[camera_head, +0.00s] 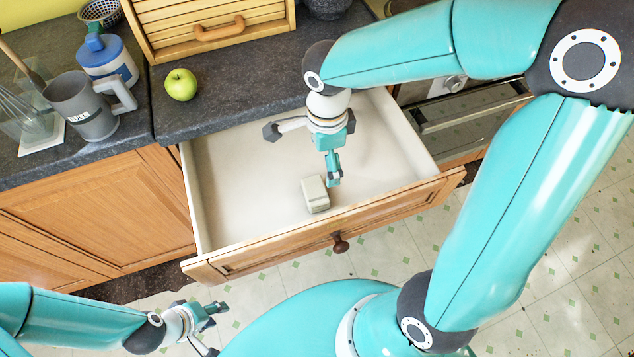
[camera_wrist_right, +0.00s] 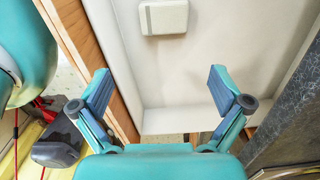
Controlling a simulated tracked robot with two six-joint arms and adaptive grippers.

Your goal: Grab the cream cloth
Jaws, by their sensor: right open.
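The cream cloth (camera_head: 315,194), a small folded, block-like bundle, lies on the floor of the open drawer, near its front panel. In the right wrist view the cloth (camera_wrist_right: 165,17) is at the top, beyond the fingertips. My right gripper (camera_head: 334,178) reaches down into the drawer just right of the cloth, seen edge-on. In the right wrist view my right gripper (camera_wrist_right: 160,90) is open, with nothing between its fingers. My left gripper (camera_head: 216,314) is low in the head view, outside the drawer, with its small fingers apart and empty.
The drawer's (camera_head: 235,170) walls and wooden front surround the cloth; the drawer floor is otherwise bare.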

